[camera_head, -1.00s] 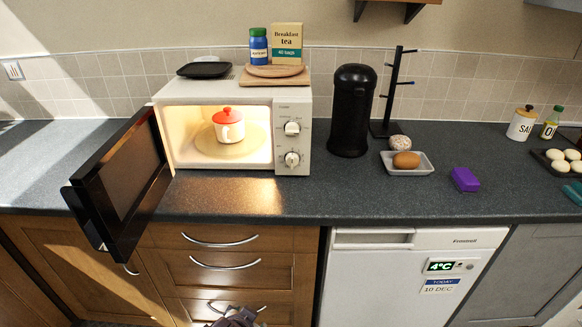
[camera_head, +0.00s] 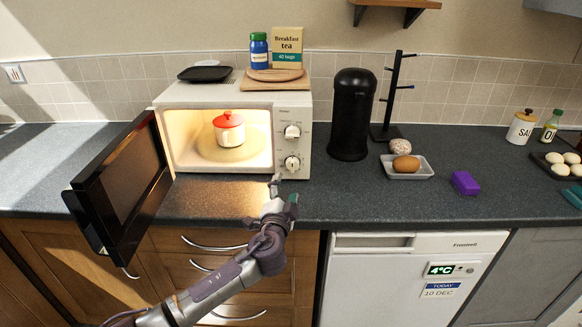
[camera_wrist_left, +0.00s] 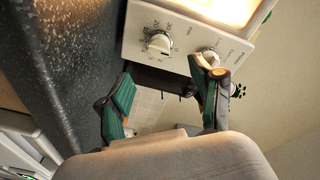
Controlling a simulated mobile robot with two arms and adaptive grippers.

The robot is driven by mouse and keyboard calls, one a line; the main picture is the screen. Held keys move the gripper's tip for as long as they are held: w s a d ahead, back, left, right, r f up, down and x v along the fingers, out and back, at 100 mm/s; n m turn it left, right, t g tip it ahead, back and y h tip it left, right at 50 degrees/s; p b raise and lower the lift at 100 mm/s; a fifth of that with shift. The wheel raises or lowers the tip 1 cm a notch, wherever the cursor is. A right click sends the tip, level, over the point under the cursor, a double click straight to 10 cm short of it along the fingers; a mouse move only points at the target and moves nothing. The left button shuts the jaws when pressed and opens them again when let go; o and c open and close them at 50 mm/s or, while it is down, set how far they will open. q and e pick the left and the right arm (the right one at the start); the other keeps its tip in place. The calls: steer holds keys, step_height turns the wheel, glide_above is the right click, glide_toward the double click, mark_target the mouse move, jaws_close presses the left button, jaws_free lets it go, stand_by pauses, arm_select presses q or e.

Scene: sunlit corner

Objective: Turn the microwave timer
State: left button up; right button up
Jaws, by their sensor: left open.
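The white microwave (camera_head: 240,95) stands on the counter with its dark door (camera_head: 122,187) swung open to the left. Its lit cavity holds a white pot with a red lid (camera_head: 229,130). Two dials sit on the right panel: an upper dial (camera_head: 292,131) and the lower dial, the timer (camera_head: 292,163). In the left wrist view the timer (camera_wrist_left: 158,42) has numbers around it, and a finger partly covers the other dial (camera_wrist_left: 208,58). My left gripper (camera_head: 283,190) is open and empty, in front of and below the timer; its green-padded fingers (camera_wrist_left: 161,75) appear apart from it.
A black bin-like canister (camera_head: 353,113) and a mug tree (camera_head: 390,100) stand right of the microwave. A dish with an egg (camera_head: 407,172) and a purple block (camera_head: 465,182) lie further right. The open door blocks the left side.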

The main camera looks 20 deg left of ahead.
mark_target(291, 168)
arm_select(q)
steer(key=w, duration=0.3)
steer(key=w+a, duration=0.1)
steer(key=w, duration=0.6)
steer(key=shift+w+a+f, duration=0.1)
steer(key=shift+w+a, duration=0.15)
steer(key=shift+a, duration=0.05)
steer(key=c, duration=1.1)
steer(key=shift+c, duration=0.2)
